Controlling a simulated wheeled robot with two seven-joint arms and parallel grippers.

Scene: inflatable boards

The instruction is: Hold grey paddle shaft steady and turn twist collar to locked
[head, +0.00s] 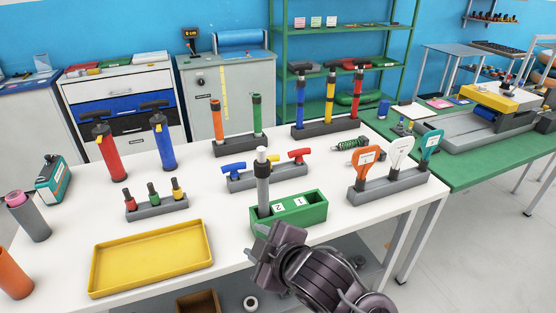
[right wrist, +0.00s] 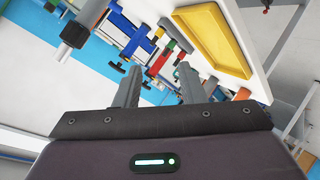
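The grey paddle shaft (head: 263,194) stands upright in a green block (head: 314,207) near the table's front edge. The dark twist collar (head: 263,170) sits near its top, below a pale upper end. In the right wrist view the shaft (right wrist: 92,13) and collar (right wrist: 74,34) show at upper left, outside the fingers. My right gripper (head: 262,236) is in front of the green block, low beside the shaft's foot and apart from the shaft. Its two fingers are spread with nothing between them in the right wrist view (right wrist: 158,82). My left gripper is not in view.
An empty yellow tray (head: 150,258) lies to the left on the white table. Grey racks stand around the shaft, holding coloured valves (head: 296,155), paddle-shaped tools (head: 399,155) and small plugs (head: 154,195). Red and blue pumps (head: 163,140) stand behind. White tabletop is bare between them.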

